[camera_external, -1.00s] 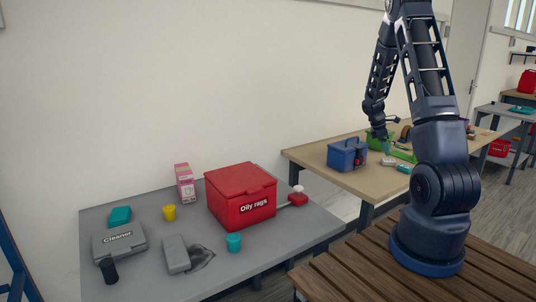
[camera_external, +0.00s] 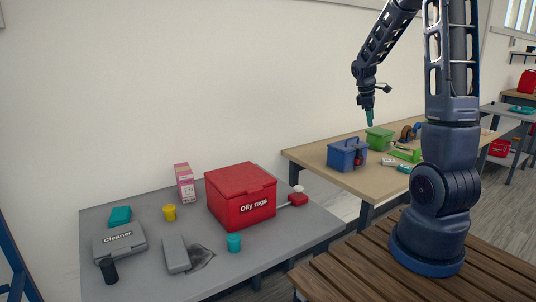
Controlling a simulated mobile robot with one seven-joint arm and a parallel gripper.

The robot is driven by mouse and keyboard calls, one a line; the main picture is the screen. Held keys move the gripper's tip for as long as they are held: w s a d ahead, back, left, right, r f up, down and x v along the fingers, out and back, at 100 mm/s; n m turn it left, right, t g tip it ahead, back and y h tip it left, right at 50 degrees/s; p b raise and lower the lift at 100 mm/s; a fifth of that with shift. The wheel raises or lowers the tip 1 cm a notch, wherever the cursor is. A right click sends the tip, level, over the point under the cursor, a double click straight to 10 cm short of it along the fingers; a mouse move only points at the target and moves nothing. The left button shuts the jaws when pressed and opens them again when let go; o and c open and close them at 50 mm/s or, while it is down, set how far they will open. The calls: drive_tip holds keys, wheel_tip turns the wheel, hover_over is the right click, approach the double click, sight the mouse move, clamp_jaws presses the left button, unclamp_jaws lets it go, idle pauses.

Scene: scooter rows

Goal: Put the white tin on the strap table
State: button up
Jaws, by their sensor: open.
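My gripper (camera_external: 369,120) hangs in the air above the wooden-topped table (camera_external: 312,162), fingers pointing down, near the green box. It is open, and I see nothing held in it. A small white item (camera_external: 388,161) lies on that table in front of the green box; it is too small to tell whether it is the white tin. Another white piece (camera_external: 298,188) sits by a red object on the grey table (camera_external: 262,262). No label shows which table is the strap table.
A blue caddy (camera_external: 347,154), a green box (camera_external: 380,138) and a tape dispenser (camera_external: 406,134) stand on the wooden-topped table. The grey table holds a red "Oily rags" bin (camera_external: 240,196), a "Cleaner" case (camera_external: 119,240) and a teal cup (camera_external: 234,242). Its front right part is clear.

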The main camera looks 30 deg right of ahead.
drive_tip(key=s+a+r+m+t+y, duration=0.1)
drive_tip(key=s+a+r+m+t, duration=0.1)
drive_tip(key=s+a+r, duration=0.2)
drive_tip(key=s+a+r+m+t+y, duration=0.1)
drive_tip(key=s+a+r, duration=0.4)
drive_tip(key=s+a, duration=0.5)
drive_tip(key=s+a+r+m+t+y, duration=0.1)
drive_tip(key=s+a, duration=0.6)
drive_tip(key=a, duration=0.8)
wheel_tip(320, 180, up, 4)
drive_tip(key=m+t, duration=0.1)
drive_tip(key=m, duration=0.1)
drive_tip(key=shift+s+f+m+t, duration=0.15)
drive_tip(key=shift+m+t, duration=0.15)
drive_tip(key=shift+t, duration=0.1)
